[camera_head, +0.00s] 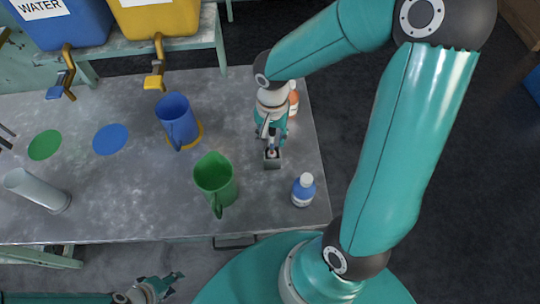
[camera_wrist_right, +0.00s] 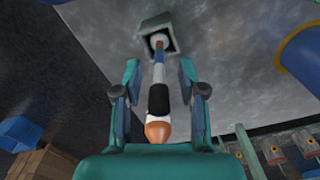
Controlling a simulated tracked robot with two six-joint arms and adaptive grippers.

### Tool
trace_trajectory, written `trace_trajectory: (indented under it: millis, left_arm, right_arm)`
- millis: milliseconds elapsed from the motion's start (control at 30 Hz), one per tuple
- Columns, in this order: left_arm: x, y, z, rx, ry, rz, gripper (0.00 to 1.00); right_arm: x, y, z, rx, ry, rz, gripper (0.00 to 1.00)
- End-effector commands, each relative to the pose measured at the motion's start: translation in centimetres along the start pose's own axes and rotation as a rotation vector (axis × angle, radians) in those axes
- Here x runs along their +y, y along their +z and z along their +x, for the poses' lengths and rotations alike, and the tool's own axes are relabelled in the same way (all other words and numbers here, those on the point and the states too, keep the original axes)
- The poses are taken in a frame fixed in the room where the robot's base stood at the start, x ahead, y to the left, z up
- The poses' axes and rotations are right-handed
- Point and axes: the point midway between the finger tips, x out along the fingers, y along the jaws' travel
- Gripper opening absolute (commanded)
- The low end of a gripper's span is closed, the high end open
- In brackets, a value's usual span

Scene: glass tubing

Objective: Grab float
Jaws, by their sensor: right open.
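The float (camera_wrist_right: 158,98) is a slim stick with white, black and blue bands and an orange end. It stands in a small grey square holder (camera_wrist_right: 157,22) on the table; the holder also shows in the head view (camera_head: 272,162). My right gripper (camera_wrist_right: 159,70) is open, with one finger on each side of the float and visible gaps between. In the head view my right gripper (camera_head: 270,136) is above the holder and hides most of the float. My left gripper (camera_head: 172,284) is open and empty, low in front of the table.
A green jug (camera_head: 215,181) and a white-capped bottle (camera_head: 303,190) stand near the holder. A blue jug (camera_head: 178,120), a clear cylinder (camera_head: 38,190) and green and blue discs are further left. Dispensers with taps stand at the back.

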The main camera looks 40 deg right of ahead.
Motion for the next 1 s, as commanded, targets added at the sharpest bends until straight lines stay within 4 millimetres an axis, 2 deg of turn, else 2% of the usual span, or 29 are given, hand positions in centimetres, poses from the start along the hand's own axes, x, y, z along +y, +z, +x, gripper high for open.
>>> trace_trajectory:
  millis: [233, 500, 1000]
  left_arm:
    - [0.0, 0.01, 0.0, 0.0, 0.0, 0.0, 0.4]
    - [0.0, 0.01, 0.0, 0.0, 0.0, 0.0, 0.4]
    - [0.0, 0.01, 0.01, 0.0, 0.0, 0.0, 0.4]
  right_arm:
    - [-0.04, 0.0, 0.28, 0.0, -0.002, 0.0, 0.41]
    - [-0.04, -0.01, 0.24, 0.0, -0.001, -0.001, 0.0]
    - [-0.09, -0.06, -0.34, 0.003, -0.002, -0.001, 0.0]
